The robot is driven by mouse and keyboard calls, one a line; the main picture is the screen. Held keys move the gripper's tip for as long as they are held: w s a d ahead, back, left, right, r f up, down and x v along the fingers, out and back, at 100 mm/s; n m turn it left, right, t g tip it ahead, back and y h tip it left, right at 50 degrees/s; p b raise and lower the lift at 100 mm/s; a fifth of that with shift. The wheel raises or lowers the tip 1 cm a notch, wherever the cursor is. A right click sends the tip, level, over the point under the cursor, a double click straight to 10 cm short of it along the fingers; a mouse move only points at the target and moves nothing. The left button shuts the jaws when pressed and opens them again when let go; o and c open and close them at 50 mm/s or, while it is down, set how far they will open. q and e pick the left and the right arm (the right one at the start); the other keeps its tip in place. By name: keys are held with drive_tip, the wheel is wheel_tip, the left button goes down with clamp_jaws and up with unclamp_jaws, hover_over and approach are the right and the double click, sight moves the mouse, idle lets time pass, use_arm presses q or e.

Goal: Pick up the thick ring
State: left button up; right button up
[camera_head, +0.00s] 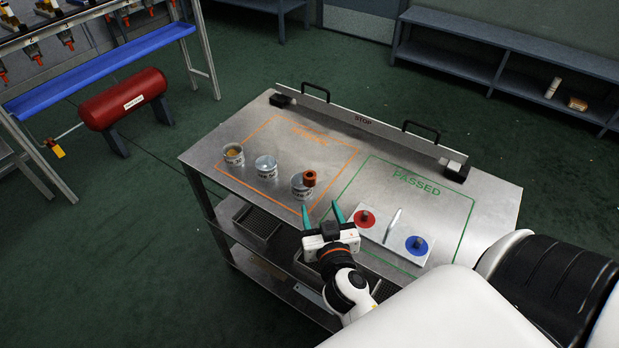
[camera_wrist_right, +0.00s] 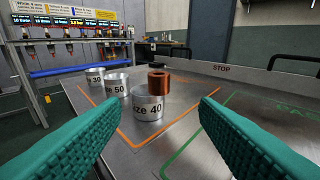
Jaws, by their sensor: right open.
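The thick ring is most likely the copper-coloured ring (camera_head: 309,178) at the right rim of the nearest metal cup (camera_head: 299,191). It also shows in the right wrist view (camera_wrist_right: 159,83), above the rim of the cup marked 40 (camera_wrist_right: 147,108). Its lower part is hidden there, so I cannot tell whether it rests in the cup or behind it. My right gripper (camera_head: 320,212) is open and empty, its green fingers pointing toward that cup from the near side. It is apart from the ring. My left gripper is not in view.
Two more cups (camera_head: 233,155) (camera_head: 265,167) stand to the left inside the orange outline. A white board (camera_head: 392,226) with red and blue discs lies to the right in the green outline. A STOP rail (camera_head: 367,124) with black handles runs along the back edge.

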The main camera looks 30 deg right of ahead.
sight(311, 182)
drive_tip(key=p+x, duration=0.2)
drive_tip(key=x, duration=0.4)
drive_tip(key=shift+w+d, duration=0.1)
drive_tip(key=shift+w, duration=0.3)
drive_tip(key=shift+w+d+r, duration=0.1)
drive_tip(key=shift+w+r, duration=0.05)
drive_tip(key=shift+w, duration=0.1)
drive_tip(key=x, duration=0.1)
drive_tip(key=p+x, duration=0.1)
drive_tip(key=x, duration=0.1)
drive_tip(key=shift+w+d+r+p, duration=0.1)
drive_tip(key=shift+w+p, duration=0.2)
drive_tip(key=shift+w, duration=0.05)
drive_tip(key=shift+w+d, duration=0.2)
drive_tip(key=shift+w, duration=0.25)
clamp_jaws()
wheel_tip(311, 182, up, 10)
drive_tip(key=p, duration=0.3)
